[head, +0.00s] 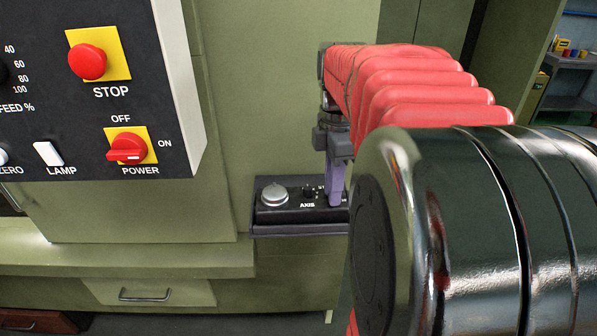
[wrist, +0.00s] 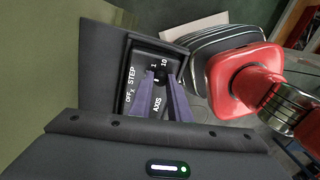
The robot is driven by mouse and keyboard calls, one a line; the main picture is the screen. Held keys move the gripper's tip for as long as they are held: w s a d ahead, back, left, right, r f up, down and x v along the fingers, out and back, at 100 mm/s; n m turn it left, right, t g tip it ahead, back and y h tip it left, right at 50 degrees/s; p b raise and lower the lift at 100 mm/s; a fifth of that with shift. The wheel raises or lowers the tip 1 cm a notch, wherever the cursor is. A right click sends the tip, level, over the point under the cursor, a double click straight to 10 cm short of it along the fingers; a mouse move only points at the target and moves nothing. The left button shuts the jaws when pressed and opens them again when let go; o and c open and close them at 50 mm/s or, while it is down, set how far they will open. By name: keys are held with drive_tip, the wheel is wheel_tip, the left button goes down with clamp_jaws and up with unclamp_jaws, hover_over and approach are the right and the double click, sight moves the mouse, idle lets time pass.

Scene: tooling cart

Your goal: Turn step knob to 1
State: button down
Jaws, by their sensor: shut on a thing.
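The step knob (wrist: 161,76) is a small dark knob on a black control box, beside the printed word STEP and the marks 1 and 10. In the wrist view my gripper (wrist: 163,80) has its two purple fingers shut on the knob, one on each side. In the head view my gripper (head: 334,200) reaches down to the right end of the control box (head: 300,215), and its fingers hide the step knob there. I cannot tell which mark the knob points to.
The black axis knob (head: 308,192) and a silver dial (head: 274,195) sit left of my gripper on the same box. A dark panel at upper left carries a red stop button (head: 87,62) and a red power switch (head: 127,150). A green cabinet stands behind.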

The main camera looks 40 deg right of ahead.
drive_tip(key=m, duration=0.4)
drive_tip(key=shift+m, duration=2.1)
drive_tip(key=c, duration=1.7)
unclamp_jaws()
drive_tip(key=shift+o, duration=0.2)
drive_tip(key=shift+r, duration=0.15)
wheel_tip(320, 180, up, 14)
drive_tip(key=shift+d+f, duration=0.25)
drive_tip(key=shift+d, duration=0.05)
drive_tip(key=shift+a, duration=0.15)
